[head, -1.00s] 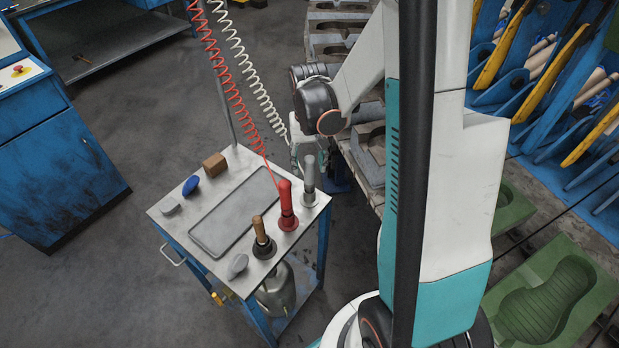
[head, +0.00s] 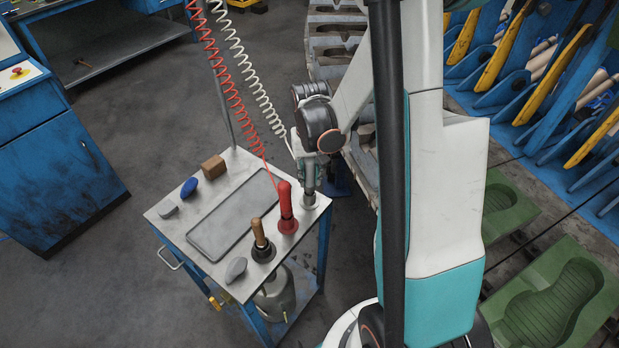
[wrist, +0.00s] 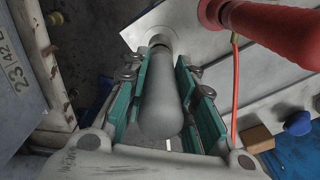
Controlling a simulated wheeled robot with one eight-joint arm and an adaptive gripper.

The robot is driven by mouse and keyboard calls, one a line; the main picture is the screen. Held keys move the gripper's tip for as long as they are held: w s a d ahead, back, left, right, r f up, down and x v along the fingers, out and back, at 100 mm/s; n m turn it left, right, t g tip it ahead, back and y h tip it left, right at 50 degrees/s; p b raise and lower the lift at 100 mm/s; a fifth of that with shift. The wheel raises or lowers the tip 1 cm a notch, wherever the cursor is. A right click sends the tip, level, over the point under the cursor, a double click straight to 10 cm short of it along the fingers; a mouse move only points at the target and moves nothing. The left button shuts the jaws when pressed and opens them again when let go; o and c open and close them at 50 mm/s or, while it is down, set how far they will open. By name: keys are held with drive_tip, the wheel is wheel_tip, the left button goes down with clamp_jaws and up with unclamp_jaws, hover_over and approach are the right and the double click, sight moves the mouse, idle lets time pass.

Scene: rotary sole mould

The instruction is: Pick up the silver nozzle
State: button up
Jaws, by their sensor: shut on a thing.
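The silver nozzle (head: 309,199) stands upright in its holder at the back right corner of the metal-topped cart (head: 215,165). In the head view my gripper (head: 308,178) is around its upper part, and the arm hides much of it. In the wrist view the grey nozzle body (wrist: 161,100) lies between the two green-padded fingers of my gripper (wrist: 166,85), which is shut on it. The nozzle's lower end still meets the holder at the cart corner.
A red nozzle (head: 286,205) with a red coiled hose stands close beside it. A wooden-handled tool (head: 260,240), a tray (head: 232,215), a brown block (head: 214,166) and a blue piece (head: 189,187) are on the cart. Green sole moulds (head: 555,305) lie at right.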

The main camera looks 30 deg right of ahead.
drive_tip(key=shift+r, duration=0.1)
wheel_tip(320, 180, up, 27)
drive_tip(key=p, duration=1.1)
drive_tip(key=shift+r, duration=0.2)
